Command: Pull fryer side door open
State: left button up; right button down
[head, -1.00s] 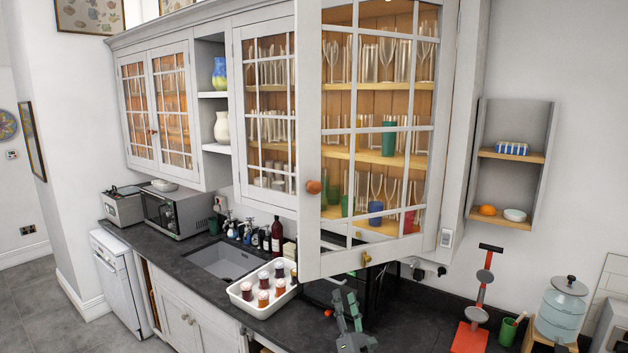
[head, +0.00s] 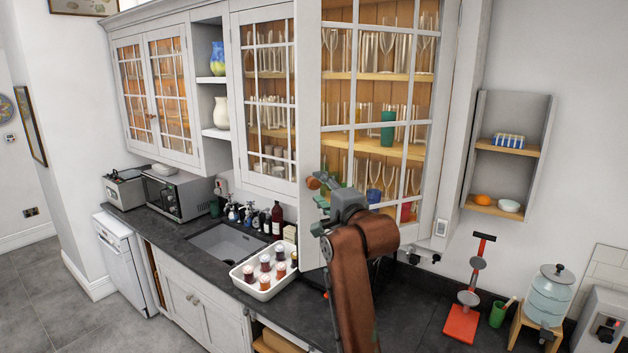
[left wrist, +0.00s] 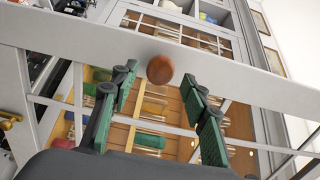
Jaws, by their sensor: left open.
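The glazed cabinet door (head: 309,120) is white-framed and stands at an angle to the glazed door on its left. Its round wooden knob (head: 313,183) is on the left stile, and shows near the middle of the left wrist view (left wrist: 160,69). My left gripper (head: 322,203) is at the knob. It is open, and in the left wrist view its two green fingers (left wrist: 163,80) lie on either side of the knob. No contact is visible, and I cannot tell how deep the knob sits between them. My brown arm hides the door's lower part. No fryer is seen.
Glasses stand on shelves behind the panes. Below are a dark worktop (head: 415,310), a sink (head: 225,245) and a white tray (head: 247,288) of jars. A red stand (head: 462,322) and a green cup (head: 498,314) are at the right. The floor at the left is clear.

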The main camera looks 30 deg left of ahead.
aim_at(316, 185)
pick_arm(q)
jog(key=shift+p+x, duration=0.7)
jog(key=shift+x, duration=1.45)
jog(key=shift+c, duration=0.3)
grip_shut()
